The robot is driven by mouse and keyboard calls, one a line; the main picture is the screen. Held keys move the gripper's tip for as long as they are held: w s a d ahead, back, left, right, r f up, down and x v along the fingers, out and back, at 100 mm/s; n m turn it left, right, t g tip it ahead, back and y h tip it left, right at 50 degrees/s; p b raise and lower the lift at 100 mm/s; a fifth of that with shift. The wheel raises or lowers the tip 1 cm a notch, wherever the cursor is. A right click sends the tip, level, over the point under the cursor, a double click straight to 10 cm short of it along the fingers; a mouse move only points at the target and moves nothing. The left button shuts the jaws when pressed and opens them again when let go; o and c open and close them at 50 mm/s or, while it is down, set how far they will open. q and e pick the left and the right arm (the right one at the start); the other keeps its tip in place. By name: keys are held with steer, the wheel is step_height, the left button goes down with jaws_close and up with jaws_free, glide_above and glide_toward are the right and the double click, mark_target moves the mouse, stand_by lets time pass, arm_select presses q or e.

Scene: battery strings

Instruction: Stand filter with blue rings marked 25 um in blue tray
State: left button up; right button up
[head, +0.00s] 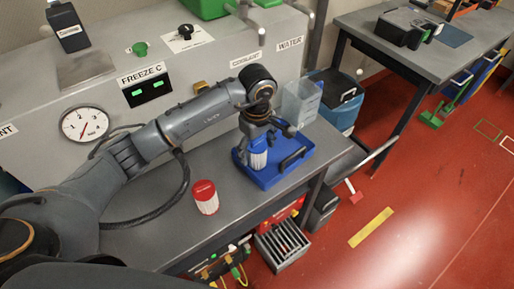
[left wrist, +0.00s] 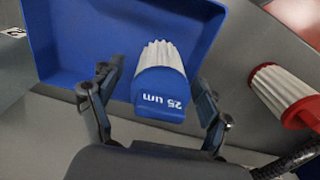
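The filter with blue rings (left wrist: 160,80) has a white pleated body and a blue end marked "25 um" in the left wrist view. In the head view the filter (head: 257,154) looks upright inside the left part of the blue tray (head: 273,180). The tray also shows in the left wrist view (left wrist: 75,40). My left gripper (left wrist: 157,112) is open, with one finger on each side of the filter and gaps visible between. In the head view the left gripper (head: 262,133) is over the tray and partly hides the filter. My right gripper is not in view.
A filter with red rings (head: 205,197) stands on the grey bench left of the tray; it also shows in the left wrist view (left wrist: 285,95). A clear container (head: 300,103) is behind the tray. A panel with a gauge (head: 87,124) backs the bench.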

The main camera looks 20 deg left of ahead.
arm_select(q)
steer(key=shift+r, duration=0.1)
step_height(320, 180, up, 12)
steer(key=shift+f, duration=0.1)
stand_by(0.4)
